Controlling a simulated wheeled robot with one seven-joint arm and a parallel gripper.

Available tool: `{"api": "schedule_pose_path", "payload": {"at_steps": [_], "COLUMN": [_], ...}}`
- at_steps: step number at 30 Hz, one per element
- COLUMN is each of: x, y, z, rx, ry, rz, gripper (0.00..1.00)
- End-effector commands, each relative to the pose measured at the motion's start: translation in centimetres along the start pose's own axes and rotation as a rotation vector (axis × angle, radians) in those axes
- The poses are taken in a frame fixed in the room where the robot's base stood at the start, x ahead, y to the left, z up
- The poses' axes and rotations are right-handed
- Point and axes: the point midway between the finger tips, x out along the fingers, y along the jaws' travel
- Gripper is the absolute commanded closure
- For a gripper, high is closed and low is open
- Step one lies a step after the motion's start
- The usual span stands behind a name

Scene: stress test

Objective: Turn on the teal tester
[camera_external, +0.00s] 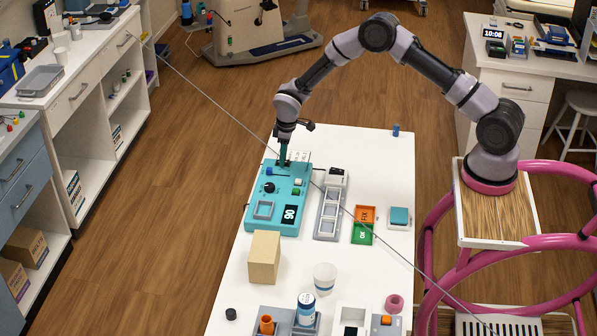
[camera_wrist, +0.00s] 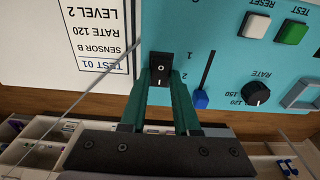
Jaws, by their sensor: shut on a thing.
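The teal tester (camera_external: 279,222) lies on the white table, with a lit display (camera_external: 290,214) on its face. My gripper (camera_external: 284,161) points down at the tester's far edge. The switch is hidden in the external view.
A white card (camera_wrist: 90,35) reads TEST 01, SENSOR B, RATE 120, LEVEL 2. A grey slotted tray (camera_external: 319,227), an orange-green FIX/OK mat (camera_external: 363,225) and a wooden block (camera_external: 264,258) stand near the tester. The table's far right is mostly clear.

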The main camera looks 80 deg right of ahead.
Motion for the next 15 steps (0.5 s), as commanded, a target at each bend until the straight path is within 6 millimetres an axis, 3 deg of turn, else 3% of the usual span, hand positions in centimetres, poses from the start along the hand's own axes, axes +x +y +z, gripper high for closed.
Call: {"api": "schedule_pose_path", "payload": {"at_steps": [2, 3, 5, 15], "x": [-0.03, -0.03, -0.03, -0.25], "y": [0.11, 0.11, 0.10, 0.04], "z": [0.00, 0.00, 0.00, -0.03], "rx": [0.001, 0.001, 0.001, 0.000], "ry": [0.001, 0.001, 0.001, 0.002], "rz": [0.001, 0.001, 0.001, 0.001], "gripper": [1.00, 0.59, 0.40, 0.40]}}
